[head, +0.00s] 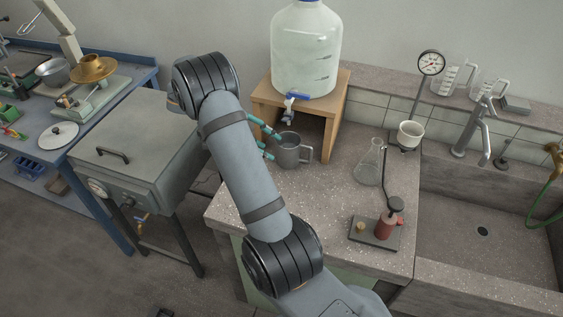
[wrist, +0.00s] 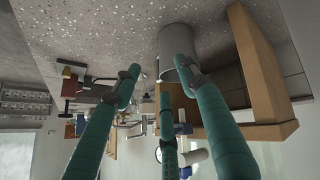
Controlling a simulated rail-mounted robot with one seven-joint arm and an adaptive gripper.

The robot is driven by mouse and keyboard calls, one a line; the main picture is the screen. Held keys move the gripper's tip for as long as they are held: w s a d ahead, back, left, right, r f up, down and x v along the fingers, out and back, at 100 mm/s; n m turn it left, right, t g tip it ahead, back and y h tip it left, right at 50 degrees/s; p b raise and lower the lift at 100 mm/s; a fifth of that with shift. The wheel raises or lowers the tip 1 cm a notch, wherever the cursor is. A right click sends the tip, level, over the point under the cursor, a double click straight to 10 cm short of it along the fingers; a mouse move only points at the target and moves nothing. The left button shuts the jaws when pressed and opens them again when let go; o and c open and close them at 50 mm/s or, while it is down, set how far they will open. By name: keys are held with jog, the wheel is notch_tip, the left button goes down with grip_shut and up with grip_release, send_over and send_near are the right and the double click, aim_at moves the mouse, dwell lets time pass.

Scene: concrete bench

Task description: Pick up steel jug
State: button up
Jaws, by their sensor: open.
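The steel jug (head: 288,154) stands upright on the speckled bench, in front of the wooden stand, with its handle on the right. In the wrist view the grey jug (wrist: 177,42) shows upside down near the top, partly behind one finger. My gripper (head: 276,146) has teal fingers and is open at the jug's left side. In the wrist view my gripper (wrist: 157,76) has its fingers spread, one overlapping the jug's image and another well to its left. I cannot tell whether any finger touches the jug. My arm hides part of the bench to the left.
A wooden stand (head: 331,125) with a large water bottle (head: 305,50) and tap is close behind the jug. A glass flask (head: 369,163), a red-based press (head: 388,225) and a gauge stand (head: 430,64) are to the right. The bench front is clear.

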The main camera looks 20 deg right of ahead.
aim_at(296, 151)
jog(key=d+f+m+p, duration=0.1)
jog(key=d+m, duration=0.1)
jog(key=d, duration=0.1)
jog(key=d+f+m+p, duration=0.1)
jog(key=d+f+m, duration=0.1)
jog(key=m, duration=0.1)
jog(key=d+f+m+p, duration=0.1)
jog(key=d+f+m, duration=0.1)
jog(key=d+m, duration=0.1)
jog(key=shift+s+d+f+h+p, duration=0.2)
jog(key=shift+s+d+h+p, duration=0.05)
jog(key=shift+d+h+p, duration=0.15)
jog(key=shift+d+f, duration=0.1)
jog(key=shift+f, duration=0.15)
jog(key=shift+c, duration=1.4)
jog(key=c, duration=0.7)
jog(key=shift+m, duration=0.3)
grip_shut()
